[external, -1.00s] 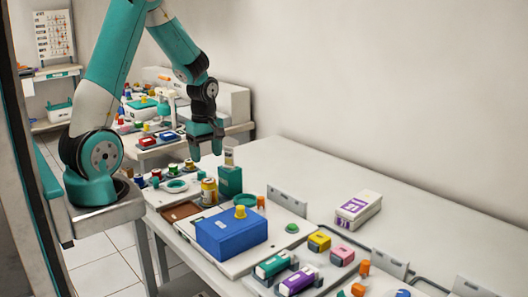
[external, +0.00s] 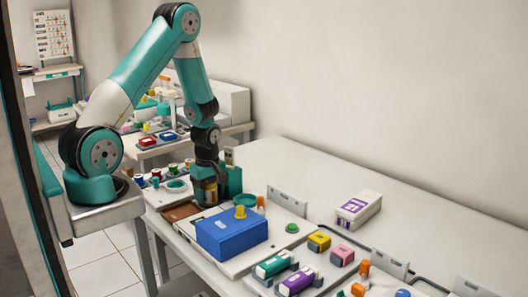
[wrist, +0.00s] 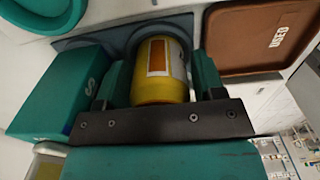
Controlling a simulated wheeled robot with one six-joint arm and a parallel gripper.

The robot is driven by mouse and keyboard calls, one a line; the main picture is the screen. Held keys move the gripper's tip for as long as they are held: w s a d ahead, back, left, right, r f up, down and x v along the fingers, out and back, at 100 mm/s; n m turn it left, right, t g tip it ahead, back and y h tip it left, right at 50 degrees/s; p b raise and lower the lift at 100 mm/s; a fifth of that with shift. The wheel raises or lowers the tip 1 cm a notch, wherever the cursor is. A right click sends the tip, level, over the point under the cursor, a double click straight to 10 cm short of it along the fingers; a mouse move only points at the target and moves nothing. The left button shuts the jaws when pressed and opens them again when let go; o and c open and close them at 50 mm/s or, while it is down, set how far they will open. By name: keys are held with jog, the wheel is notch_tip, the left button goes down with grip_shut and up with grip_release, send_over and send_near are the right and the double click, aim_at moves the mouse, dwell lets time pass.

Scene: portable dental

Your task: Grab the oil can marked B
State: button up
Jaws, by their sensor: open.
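A yellow can (wrist: 160,91) with a white and orange label sits between the two fingers of my gripper (wrist: 160,85) in the wrist view. The fingers stand on either side of it, and I cannot tell whether they touch it. No letter B can be read on the can. In the external view my gripper (external: 208,190) points down over the can, which is mostly hidden behind the fingers.
A green box (wrist: 65,92) stands close on the left in the wrist view, with a brown tray (wrist: 262,38) marked USED on the right. A blue box (external: 231,235) stands in front of my gripper in the external view. The table's back right is mostly clear.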

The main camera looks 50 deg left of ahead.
jog(key=shift+c, duration=0.4)
jog(key=c, duration=0.6)
jog(key=shift+c, duration=0.2)
jog(key=shift+r, duration=0.2)
